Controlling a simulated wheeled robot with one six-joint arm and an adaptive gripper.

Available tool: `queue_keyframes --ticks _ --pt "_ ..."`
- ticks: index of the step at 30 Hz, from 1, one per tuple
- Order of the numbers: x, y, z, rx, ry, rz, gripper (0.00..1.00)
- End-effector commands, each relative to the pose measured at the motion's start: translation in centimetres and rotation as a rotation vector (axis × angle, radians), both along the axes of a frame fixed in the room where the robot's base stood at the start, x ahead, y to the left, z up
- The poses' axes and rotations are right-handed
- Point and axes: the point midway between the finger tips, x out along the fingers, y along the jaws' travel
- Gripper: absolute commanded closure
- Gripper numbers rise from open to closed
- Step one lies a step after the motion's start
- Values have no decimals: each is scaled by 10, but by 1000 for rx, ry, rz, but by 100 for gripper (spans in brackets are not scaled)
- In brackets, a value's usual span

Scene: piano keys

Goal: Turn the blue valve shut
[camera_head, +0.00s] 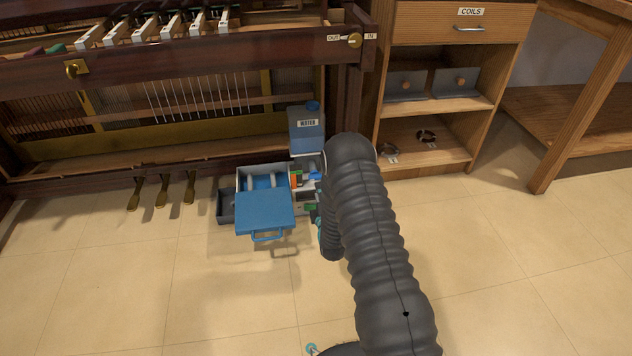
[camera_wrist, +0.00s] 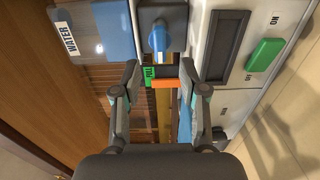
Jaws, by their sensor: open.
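In the head view a small blue piece that looks like the valve (camera_head: 315,175) shows beside my arm. My gripper (camera_wrist: 159,78) is open, its two fingers apart and pointing toward the valve. The valve lies beyond the fingertips, roughly in line with the gap, and the fingers appear not to touch it. In the head view my arm hides most of the gripper.
A blue tank labelled WATER (camera_head: 306,132) stands behind the unit. An open box with a blue lid (camera_head: 265,210) is left of my arm. A green switch (camera_wrist: 266,54) and an orange piece (camera_wrist: 163,84) are near the valve. Wooden shelves (camera_head: 440,105) stand behind right. Floor at right is clear.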

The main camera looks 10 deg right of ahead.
Motion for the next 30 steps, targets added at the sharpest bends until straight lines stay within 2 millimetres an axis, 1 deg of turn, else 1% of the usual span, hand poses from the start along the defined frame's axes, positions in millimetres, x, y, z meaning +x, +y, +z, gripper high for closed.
queue_keyframes --ticks 1,3,6,10,15,24,25,26,27,29,30 --pt "10 0 0 0 -3 0 57" --pt "23 0 0 0 -3 0 57" --pt "39 0 0 0 -2 0 57" --pt "55 0 -1 0 -1 0 57" --pt "65 0 0 1 1 0 57" --pt "67 0 0 1 2 0 57" --pt "67 0 0 1 2 0 62" --pt "67 0 0 1 1 0 70" --pt "67 0 0 1 1 0 80" --pt "67 0 0 1 1 0 95" --pt "67 0 0 1 1 0 100"
